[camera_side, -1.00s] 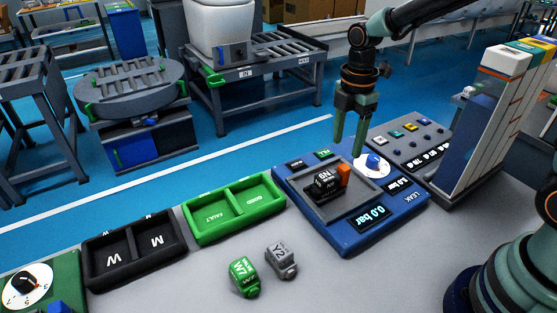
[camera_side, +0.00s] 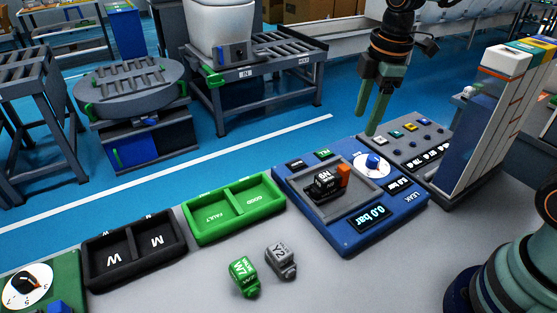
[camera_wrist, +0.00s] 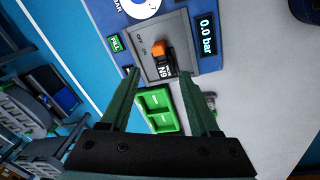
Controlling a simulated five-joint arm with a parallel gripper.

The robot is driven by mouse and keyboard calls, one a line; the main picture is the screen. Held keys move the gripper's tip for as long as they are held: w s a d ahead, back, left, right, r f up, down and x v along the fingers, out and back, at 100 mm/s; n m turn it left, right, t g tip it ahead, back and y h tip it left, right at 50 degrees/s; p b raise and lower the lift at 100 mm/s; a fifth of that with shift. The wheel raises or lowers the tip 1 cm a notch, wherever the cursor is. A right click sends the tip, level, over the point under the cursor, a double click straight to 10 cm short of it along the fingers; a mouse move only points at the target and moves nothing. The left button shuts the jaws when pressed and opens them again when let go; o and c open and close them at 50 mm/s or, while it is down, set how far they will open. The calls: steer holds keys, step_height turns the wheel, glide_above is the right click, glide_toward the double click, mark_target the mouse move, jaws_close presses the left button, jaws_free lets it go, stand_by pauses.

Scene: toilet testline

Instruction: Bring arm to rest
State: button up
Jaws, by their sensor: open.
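My gripper (camera_side: 376,108) is open and empty, raised above the back edge of the blue test station (camera_side: 345,243) and the grey button panel (camera_side: 405,147). In the wrist view my gripper (camera_wrist: 168,85) shows two green fingers spread apart, with nothing between them but the distant bench. The blue station holds a black block (camera_side: 325,184) marked "N9" next to an orange piece (camera_side: 344,171). Its display (camera_side: 371,217) reads 0.0 bar. The blue knob (camera_side: 372,161) on its white dial is now in clear view.
A green two-part tray (camera_side: 234,208) marked FAULT and GOOD and a black two-part tray (camera_side: 134,245) stand left, both empty. A green block (camera_side: 243,277) and a grey block (camera_side: 280,260) lie in front. A tall rack (camera_side: 485,120) stands close on the right.

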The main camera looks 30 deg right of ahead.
steer(key=s+d+r+m+t, duration=0.2)
steer(key=s+m, duration=0.6)
steer(key=m, duration=0.5)
steer(key=shift+s+d+r+t, duration=0.15)
steer(key=shift+d+r+t, duration=0.15)
steer(key=shift+r+t, duration=0.65)
steer(key=shift+f, duration=0.15)
